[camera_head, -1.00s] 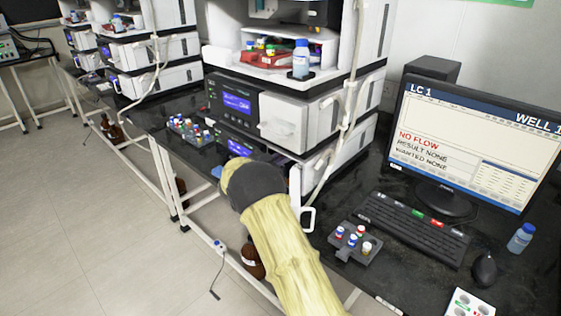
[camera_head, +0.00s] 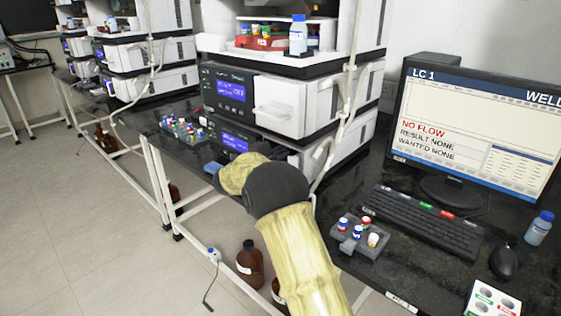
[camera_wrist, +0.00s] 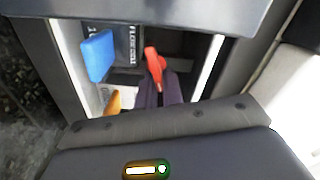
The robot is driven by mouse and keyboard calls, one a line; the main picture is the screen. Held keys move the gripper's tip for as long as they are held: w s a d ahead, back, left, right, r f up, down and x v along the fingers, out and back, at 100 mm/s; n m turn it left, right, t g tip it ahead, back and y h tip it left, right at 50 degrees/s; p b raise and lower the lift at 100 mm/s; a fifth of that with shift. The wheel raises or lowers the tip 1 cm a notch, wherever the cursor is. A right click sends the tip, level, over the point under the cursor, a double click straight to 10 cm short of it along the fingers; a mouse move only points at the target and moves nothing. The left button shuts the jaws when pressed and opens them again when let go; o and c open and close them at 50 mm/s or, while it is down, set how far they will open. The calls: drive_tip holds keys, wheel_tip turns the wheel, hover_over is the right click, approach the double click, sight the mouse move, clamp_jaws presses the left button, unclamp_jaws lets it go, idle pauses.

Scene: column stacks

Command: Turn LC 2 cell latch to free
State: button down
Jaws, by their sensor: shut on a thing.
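In the wrist view an open bay shows a dark panel with a partly readable label that seems to say flow cell (camera_wrist: 127,45). A red lever (camera_wrist: 152,62) stands upright in the bay, and its lower end is between the dark fingers of my gripper (camera_wrist: 158,84), which are shut on it. I cannot read a name for this lever or see which LC the bay belongs to. In the head view my arm hides the gripper and the lever, in front of the lowest unit (camera_head: 236,140) of the near stack.
In the bay, a blue tab (camera_wrist: 98,55) stands left of the fingers and an orange piece (camera_wrist: 113,101) lower left. The bay's side walls are close. The monitor (camera_head: 470,130) reads LC 1, NO FLOW. Vial racks (camera_head: 183,130) and (camera_head: 345,245) stand on the bench.

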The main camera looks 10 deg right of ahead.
drive_tip(key=shift+f+m+b, duration=0.35)
drive_tip(key=shift+m+b, duration=0.75)
drive_tip(key=shift+m, duration=0.1)
drive_tip(key=c, duration=1.5)
unclamp_jaws()
drive_tip(key=shift+r, duration=0.1)
drive_tip(key=shift+c, duration=0.2)
drive_tip(key=shift+s, duration=0.1)
drive_tip(key=p+v, duration=0.2)
drive_tip(key=v, duration=1.5)
